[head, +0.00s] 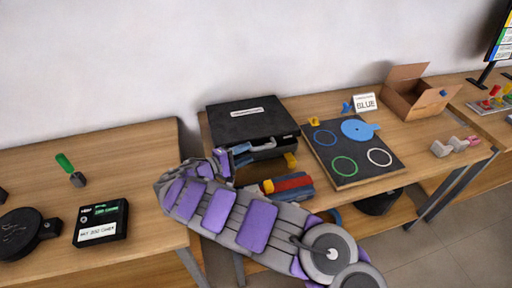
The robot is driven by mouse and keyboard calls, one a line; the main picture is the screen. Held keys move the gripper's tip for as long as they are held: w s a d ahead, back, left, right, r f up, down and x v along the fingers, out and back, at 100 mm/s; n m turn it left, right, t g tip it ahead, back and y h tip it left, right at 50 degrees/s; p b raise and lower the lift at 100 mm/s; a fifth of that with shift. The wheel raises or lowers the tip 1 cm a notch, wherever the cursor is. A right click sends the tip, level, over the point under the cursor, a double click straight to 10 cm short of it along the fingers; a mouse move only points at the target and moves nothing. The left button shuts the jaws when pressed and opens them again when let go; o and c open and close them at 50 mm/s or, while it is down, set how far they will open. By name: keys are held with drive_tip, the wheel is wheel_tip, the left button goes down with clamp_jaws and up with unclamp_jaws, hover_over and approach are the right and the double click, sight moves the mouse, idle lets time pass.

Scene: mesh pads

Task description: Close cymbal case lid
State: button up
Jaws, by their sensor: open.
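A black flat case (252,119) with a pale label on its lid sits at the back of the middle table, near the wall. My purple and grey arm reaches in from the lower right and bends back toward the case. My gripper (243,153) is open at the case's front edge, apparently empty. The arm and gripper hide part of the case's front left; whether the gripper touches it I cannot tell.
A red and blue tool-like object (286,184) lies in front of the case. A dark board (351,176) with coloured rings and a blue disc is to the right. An open cardboard box (413,102) stands farther right. The left table (110,160) holds a small black box (101,222).

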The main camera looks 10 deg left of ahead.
drive_tip(key=p+v, duration=0.1)
drive_tip(key=v, duration=0.9)
drive_tip(key=shift+a, duration=0.1)
